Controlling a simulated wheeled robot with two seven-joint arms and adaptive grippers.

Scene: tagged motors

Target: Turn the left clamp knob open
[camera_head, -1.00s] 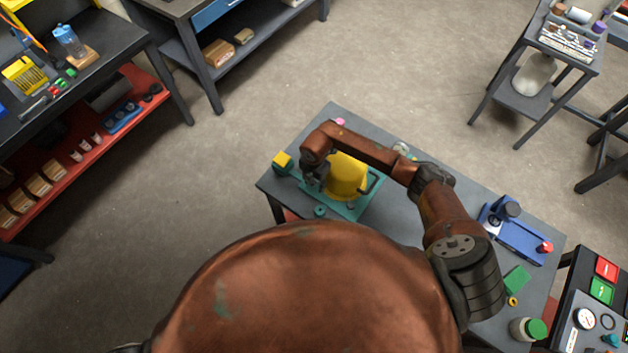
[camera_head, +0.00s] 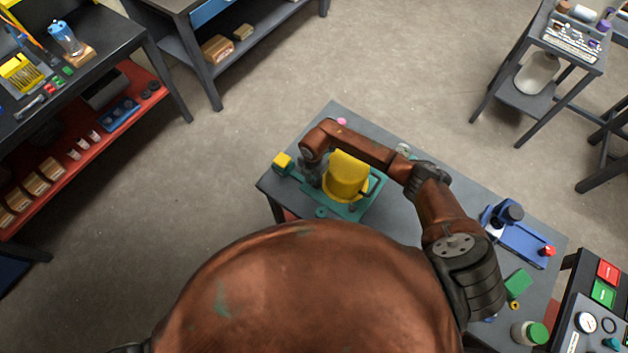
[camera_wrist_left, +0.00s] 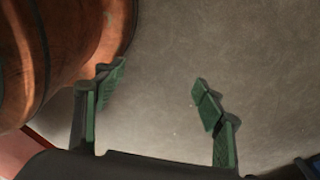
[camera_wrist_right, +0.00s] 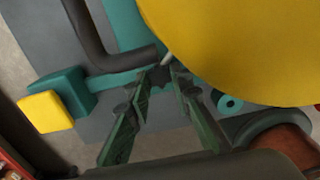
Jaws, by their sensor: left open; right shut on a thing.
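A yellow motor (camera_head: 346,180) sits on a teal fixture (camera_head: 368,203) at the left end of the grey table. My right gripper (camera_head: 313,182) reaches down at the motor's left side. In the right wrist view, the gripper (camera_wrist_right: 167,80) is shut on a small dark knob (camera_wrist_right: 186,79) close against the yellow motor (camera_wrist_right: 240,40). The fingers hide part of the knob, so its turn angle cannot be told. My left gripper (camera_wrist_left: 157,86) is open and empty above bare floor in the left wrist view. It is out of the head view.
A dark curved bar (camera_wrist_right: 92,40) and a yellow block (camera_wrist_right: 46,112) on a teal mount stand near the right gripper. A blue fixture (camera_head: 522,240), a green block (camera_head: 518,282) and a green-lidded jar (camera_head: 530,332) are on the table's right part. My body hides the front edge.

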